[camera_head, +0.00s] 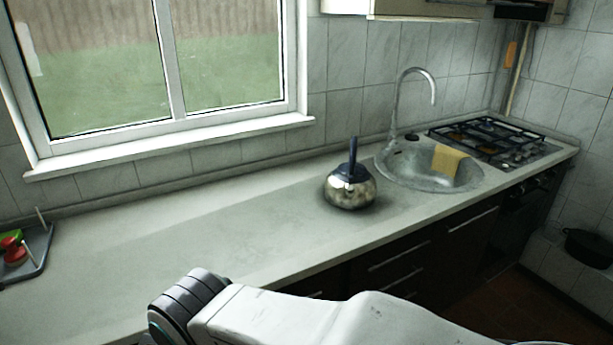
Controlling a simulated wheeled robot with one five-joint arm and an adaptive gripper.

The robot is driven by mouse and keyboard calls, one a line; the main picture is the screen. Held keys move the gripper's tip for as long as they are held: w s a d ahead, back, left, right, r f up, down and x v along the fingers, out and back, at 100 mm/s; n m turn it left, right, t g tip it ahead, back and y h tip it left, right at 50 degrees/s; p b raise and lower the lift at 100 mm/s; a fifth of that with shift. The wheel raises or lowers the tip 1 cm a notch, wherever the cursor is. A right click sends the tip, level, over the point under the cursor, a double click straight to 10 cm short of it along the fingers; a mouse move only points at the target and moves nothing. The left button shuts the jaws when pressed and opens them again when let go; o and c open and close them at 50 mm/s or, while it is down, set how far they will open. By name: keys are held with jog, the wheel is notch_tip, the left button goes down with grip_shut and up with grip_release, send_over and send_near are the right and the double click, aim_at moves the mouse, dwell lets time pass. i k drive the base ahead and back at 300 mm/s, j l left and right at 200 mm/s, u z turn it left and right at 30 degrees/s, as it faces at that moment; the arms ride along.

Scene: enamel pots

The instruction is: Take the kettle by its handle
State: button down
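The kettle (350,189) stands upright on the pale counter, left of the sink. It has a round, shiny metal body and a dark blue lid. Its dark blue handle (352,153) rises above the lid and looks narrow from this side. Nothing touches the kettle. My arm crosses the bottom of the view, in front of the counter and apart from the kettle. My gripper cannot be made out in this view.
The counter (190,240) is clear left of the kettle. A round sink (400,175) with a tall faucet (396,105) and a yellow cloth (448,158) lies to the right, then a gas hob (495,141). A grey tray (38,262) with red and green items sits far left.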

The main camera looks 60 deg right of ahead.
aim_at(365, 192)
jog(key=z, duration=2.2)
